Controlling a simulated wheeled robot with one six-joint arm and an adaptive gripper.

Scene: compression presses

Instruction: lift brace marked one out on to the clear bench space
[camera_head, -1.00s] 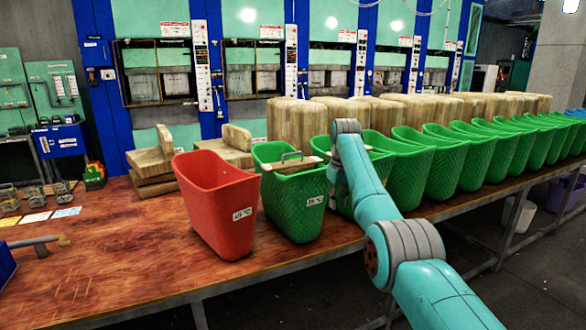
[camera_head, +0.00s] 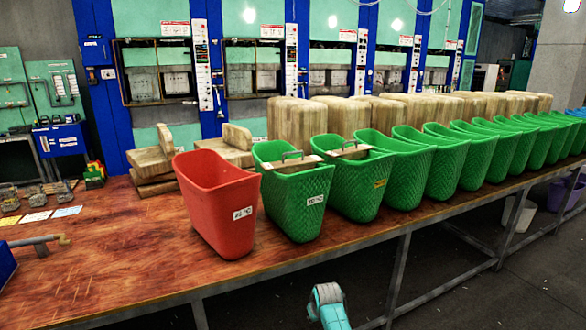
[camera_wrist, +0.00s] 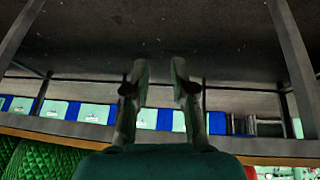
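Two wooden braces with metal handles show in the head view. One brace (camera_head: 292,164) lies in the mouth of the nearest green basket (camera_head: 300,212). Another brace (camera_head: 350,151) lies across the top of the second green basket (camera_head: 352,192). No mark on either brace is readable, so I cannot tell which is marked one. My gripper (camera_wrist: 160,80) shows in the wrist view, with its two fingers apart and nothing between them. It is away from the braces. In the head view only a piece of my arm shows, low in front of the bench.
A red basket (camera_head: 217,205) stands left of the green ones. The wooden bench (camera_head: 110,250) is largely clear on its left front. Several more green baskets run right.

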